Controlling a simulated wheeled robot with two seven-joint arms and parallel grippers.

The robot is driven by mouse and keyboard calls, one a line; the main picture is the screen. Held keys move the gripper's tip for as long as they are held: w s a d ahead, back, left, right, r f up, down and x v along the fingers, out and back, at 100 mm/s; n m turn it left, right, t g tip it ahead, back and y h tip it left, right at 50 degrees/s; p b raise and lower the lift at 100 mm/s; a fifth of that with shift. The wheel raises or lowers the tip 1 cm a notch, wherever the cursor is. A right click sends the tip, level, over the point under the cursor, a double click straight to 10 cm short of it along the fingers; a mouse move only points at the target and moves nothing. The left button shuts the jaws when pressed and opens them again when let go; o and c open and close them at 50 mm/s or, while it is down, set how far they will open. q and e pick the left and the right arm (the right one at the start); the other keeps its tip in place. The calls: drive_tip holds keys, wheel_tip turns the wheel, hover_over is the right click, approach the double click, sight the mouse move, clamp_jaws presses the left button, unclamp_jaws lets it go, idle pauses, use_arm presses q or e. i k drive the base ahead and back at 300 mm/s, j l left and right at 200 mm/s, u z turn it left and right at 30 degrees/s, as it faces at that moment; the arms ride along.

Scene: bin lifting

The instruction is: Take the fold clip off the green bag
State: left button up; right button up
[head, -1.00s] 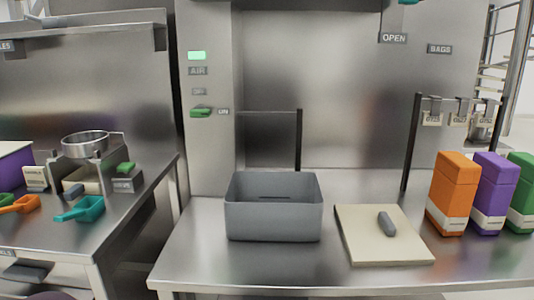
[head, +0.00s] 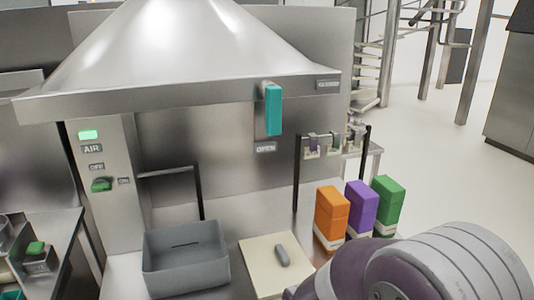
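The green bag (head: 388,201) stands upright at the right end of the steel bench, at the end of a row beside the purple bag (head: 361,205) and the orange bag (head: 331,213). A fold clip on the green bag cannot be made out at this size. A purple-and-grey rounded part of my own arm fills the lower right, in front of the bags' lower area. Neither of my grippers shows.
A grey bin (head: 186,262) and a cream board (head: 262,266) with a small dark grey object (head: 282,256) lie left of the bags. A rack (head: 331,140) with hanging tags stands behind the bags. A hood (head: 180,60) with a teal handle (head: 273,110) overhangs the bench.

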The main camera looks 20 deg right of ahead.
sight(388, 216)
drive_tip(key=z, duration=1.55)
